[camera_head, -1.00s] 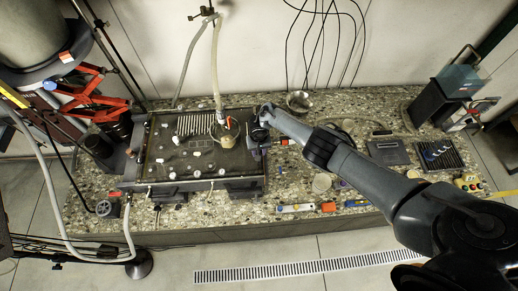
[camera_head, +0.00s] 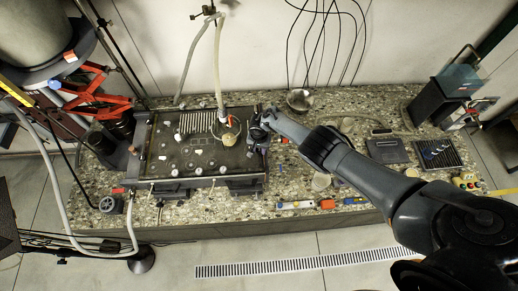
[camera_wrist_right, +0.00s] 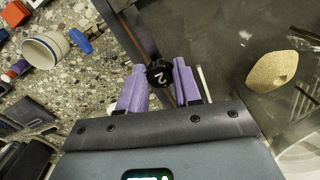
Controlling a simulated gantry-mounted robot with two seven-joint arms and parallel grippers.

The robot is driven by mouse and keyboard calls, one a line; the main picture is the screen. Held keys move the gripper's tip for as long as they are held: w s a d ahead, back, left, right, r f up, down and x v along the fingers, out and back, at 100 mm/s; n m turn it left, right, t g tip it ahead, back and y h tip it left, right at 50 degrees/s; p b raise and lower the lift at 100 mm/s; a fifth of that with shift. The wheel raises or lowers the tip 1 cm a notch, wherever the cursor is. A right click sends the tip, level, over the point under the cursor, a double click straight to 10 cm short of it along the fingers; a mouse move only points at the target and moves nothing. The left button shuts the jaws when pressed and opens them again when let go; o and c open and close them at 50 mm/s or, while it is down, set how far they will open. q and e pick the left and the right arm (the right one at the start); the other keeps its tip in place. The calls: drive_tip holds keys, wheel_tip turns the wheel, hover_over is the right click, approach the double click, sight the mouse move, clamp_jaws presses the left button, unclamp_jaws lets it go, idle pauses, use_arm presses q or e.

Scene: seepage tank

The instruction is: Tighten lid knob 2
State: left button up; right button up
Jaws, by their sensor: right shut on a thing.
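Lid knob 2 is a small black knob (camera_wrist_right: 160,74) marked "2" on the edge of the tank lid in the right wrist view. My right gripper (camera_wrist_right: 160,84) has purple fingers, one on each side of the knob, and is shut on it. In the head view my right gripper (camera_head: 257,138) is at the right edge of the dark seepage tank (camera_head: 180,184), and the knob is too small to make out there. My left gripper is not in view.
A tan lump (camera_wrist_right: 272,71) shows in the tank, beside the knob. A white cup (camera_wrist_right: 45,47) and a blue-handled tool (camera_wrist_right: 80,40) lie on the speckled counter (camera_head: 250,212). A hose (camera_head: 217,65) rises from the tank. A dark box (camera_head: 435,103) stands at the right.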

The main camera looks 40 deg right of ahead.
sight(259, 150)
drive_tip(key=o, duration=1)
drive_tip(key=shift+o, duration=0.2)
drive_tip(key=shift+w+d+r+p, duration=0.1)
drive_tip(key=shift+r+p, duration=0.3)
drive_tip(key=shift+r, duration=0.2)
wheel_tip(259, 150, up, 2)
drive_tip(key=shift+r+p, duration=0.25)
drive_tip(key=shift+p, duration=0.65)
drive_tip(key=shift+w+f+b, duration=0.1)
drive_tip(key=shift+b, duration=0.45)
drive_tip(key=shift+r, duration=0.65)
wheel_tip(259, 150, up, 6)
drive_tip(key=shift+s, duration=0.2)
